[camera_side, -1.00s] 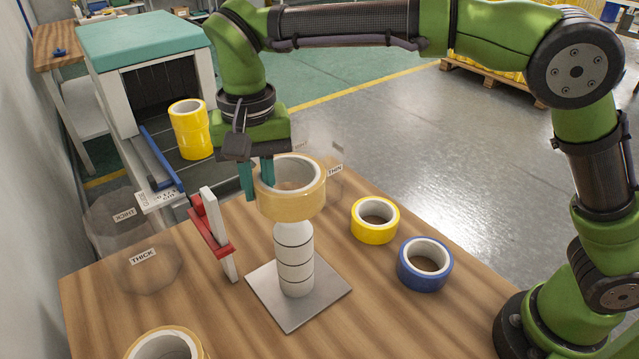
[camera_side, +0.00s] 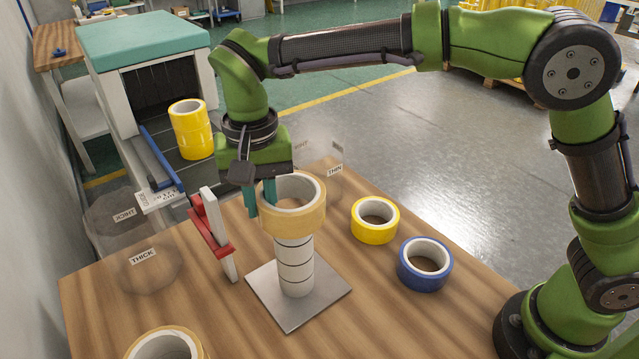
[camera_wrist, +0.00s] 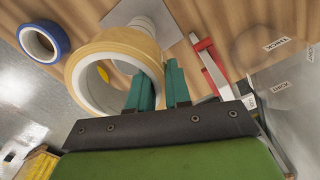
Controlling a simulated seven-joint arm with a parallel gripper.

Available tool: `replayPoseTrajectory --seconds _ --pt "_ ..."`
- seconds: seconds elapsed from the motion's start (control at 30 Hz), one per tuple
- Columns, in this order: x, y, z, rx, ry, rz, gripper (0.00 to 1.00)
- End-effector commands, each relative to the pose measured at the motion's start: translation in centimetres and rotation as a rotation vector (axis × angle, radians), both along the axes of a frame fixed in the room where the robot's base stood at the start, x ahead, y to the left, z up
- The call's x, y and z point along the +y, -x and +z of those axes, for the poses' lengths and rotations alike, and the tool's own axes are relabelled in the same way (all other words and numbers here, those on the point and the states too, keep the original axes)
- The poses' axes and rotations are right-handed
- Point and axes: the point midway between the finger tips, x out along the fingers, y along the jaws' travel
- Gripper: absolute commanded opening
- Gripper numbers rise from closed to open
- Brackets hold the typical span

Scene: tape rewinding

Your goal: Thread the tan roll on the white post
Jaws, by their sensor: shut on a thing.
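The tan roll (camera_side: 292,225) is held level over the white post (camera_side: 295,268), with its hole facing up. My gripper (camera_side: 260,203) is shut on the roll's left wall, one finger inside the hole and one outside. The post stands upright on a square metal plate (camera_side: 325,293). The roll hides the post's top, and I cannot tell whether the tip is inside the hole. In the wrist view the roll (camera_wrist: 125,45) sits at my fingers (camera_wrist: 158,72), and no post shows through its hole.
A red and white stand (camera_side: 211,235) is close left of the post. A yellow roll (camera_side: 375,231) and a blue roll (camera_side: 424,277) lie to the right. Another tan roll (camera_side: 190,350) is at the front edge. Clear bins, one marked THICK (camera_side: 148,275), stand at the left.

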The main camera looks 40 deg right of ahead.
Motion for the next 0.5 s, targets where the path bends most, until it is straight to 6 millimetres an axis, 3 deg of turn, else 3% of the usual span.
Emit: replayPoseTrajectory --seconds 0.5 --pt "0.0 0.0 -1.2 0.0 0.0 0.0 0.0"
